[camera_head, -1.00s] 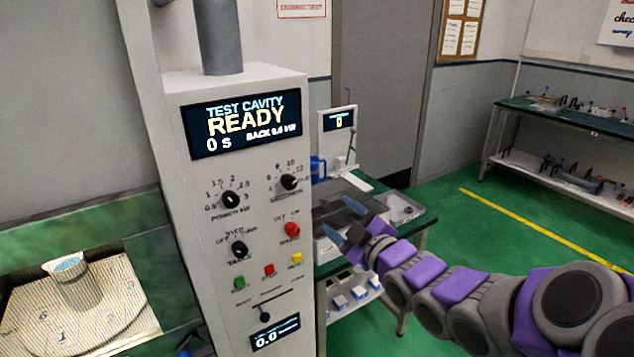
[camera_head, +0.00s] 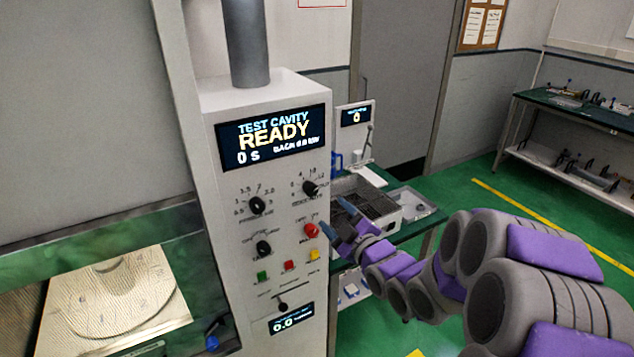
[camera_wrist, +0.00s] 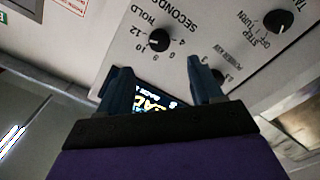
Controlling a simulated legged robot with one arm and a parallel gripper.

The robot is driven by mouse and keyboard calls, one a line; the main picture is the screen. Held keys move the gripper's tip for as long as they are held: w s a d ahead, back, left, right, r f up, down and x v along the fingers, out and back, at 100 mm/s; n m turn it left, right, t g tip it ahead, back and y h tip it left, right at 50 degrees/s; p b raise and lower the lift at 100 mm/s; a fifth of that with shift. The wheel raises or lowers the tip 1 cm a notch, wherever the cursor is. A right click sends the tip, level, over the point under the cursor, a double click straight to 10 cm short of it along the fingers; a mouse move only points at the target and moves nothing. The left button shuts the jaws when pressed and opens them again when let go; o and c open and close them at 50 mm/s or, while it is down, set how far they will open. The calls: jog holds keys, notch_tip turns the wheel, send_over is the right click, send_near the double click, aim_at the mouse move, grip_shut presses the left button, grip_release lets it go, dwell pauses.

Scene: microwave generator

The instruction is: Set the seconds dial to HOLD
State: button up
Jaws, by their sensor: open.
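The seconds dial (camera_head: 310,188) is a black round knob at the upper right of the white control panel (camera_head: 215,200). In the wrist view the dial (camera_wrist: 160,40) shows upside down, with HOLD and numbers printed around it. Its white mark appears to point toward the 10 side, away from HOLD; the exact setting is hard to read. My gripper (camera_head: 345,214) is open and empty, to the right of and below the dial in the head view. In the wrist view its two blue fingers (camera_wrist: 157,66) are spread on either side below the dial, apparently not touching it.
The display (camera_head: 270,138) reads READY and 0 s. Other knobs sit close by: the power knob (camera_head: 257,205), the mode knob (camera_head: 263,248) and a red knob (camera_head: 311,230). Coloured buttons (camera_head: 289,266) and a slider (camera_head: 282,306) are below. A green bench (camera_head: 410,230) stands behind.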

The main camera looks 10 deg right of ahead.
aim_at(314, 191)
jog(key=x, duration=0.6)
jog(key=d+x, duration=0.1)
jog(key=x, duration=0.2)
jog(key=shift+w+p, duration=0.3)
jog(key=shift+p, duration=0.05)
jog(key=shift+w, duration=0.4)
jog(key=shift+w+a, duration=0.45)
jog(key=shift+a, duration=0.45)
jog(key=shift+w+a, duration=0.1)
jog(key=shift+a, duration=0.45)
jog(key=shift+d, duration=0.95)
jog(key=c, duration=0.6)
jog(key=shift+a, duration=0.35)
jog(key=c, duration=0.3)
jog(key=shift+r, duration=0.1)
jog(key=shift+c, duration=0.8)
